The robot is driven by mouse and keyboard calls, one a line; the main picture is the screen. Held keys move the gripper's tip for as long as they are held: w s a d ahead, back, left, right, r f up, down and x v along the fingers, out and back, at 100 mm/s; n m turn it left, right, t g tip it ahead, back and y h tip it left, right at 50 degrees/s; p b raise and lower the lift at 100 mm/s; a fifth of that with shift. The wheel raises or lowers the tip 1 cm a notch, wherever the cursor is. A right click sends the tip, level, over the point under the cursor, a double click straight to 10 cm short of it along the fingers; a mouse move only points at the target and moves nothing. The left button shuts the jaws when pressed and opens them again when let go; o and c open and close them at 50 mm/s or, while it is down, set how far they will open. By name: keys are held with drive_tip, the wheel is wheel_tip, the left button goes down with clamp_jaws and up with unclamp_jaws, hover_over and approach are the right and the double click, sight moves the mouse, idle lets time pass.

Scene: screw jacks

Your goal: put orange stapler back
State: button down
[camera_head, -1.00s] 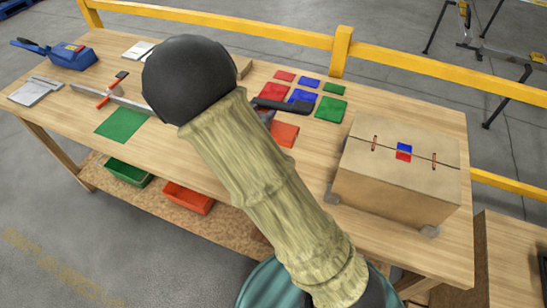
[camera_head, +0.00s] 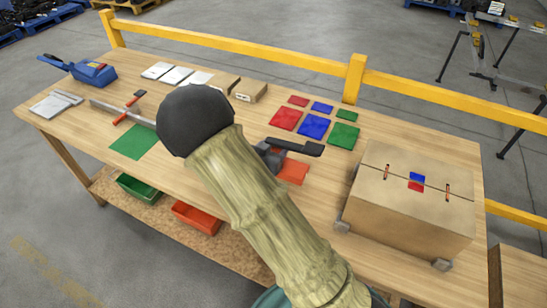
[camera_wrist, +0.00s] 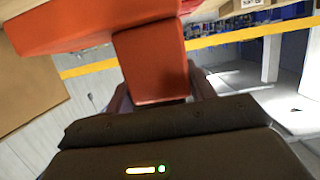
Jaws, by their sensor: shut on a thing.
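My gripper (camera_head: 288,153) is partly hidden behind my own arm in the head view. In the wrist view, my gripper (camera_wrist: 160,92) is shut on an orange-red block-like thing, which I take for the orange stapler (camera_wrist: 152,60). A wider part of the same colour stretches to the upper left there. In the head view I cannot make out the stapler apart from the square, nor tell whether it touches the bench.
The workbench (camera_head: 330,217) carries red, blue and green squares (camera_head: 313,126) behind the gripper. A cardboard box (camera_head: 405,205) stands at the right. A clamp (camera_head: 125,112) and a green sheet (camera_head: 135,142) lie left. A yellow rail (camera_head: 240,43) runs behind.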

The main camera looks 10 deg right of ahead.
drive_tip(key=shift+f, duration=2)
drive_tip(key=shift+f, duration=0.1)
drive_tip(key=c, duration=0.5)
unclamp_jaws()
drive_tip(key=shift+f, duration=0.1)
drive_tip(key=shift+s+a+r, duration=0.1)
drive_tip(key=shift+r, duration=0.1)
drive_tip(key=b+v, duration=0.1)
drive_tip(key=v, duration=1)
drive_tip(key=shift+s+a+r, duration=0.1)
drive_tip(key=shift+s+a, duration=0.1)
drive_tip(key=shift+s, duration=0.15)
drive_tip(key=shift+w, duration=0.1)
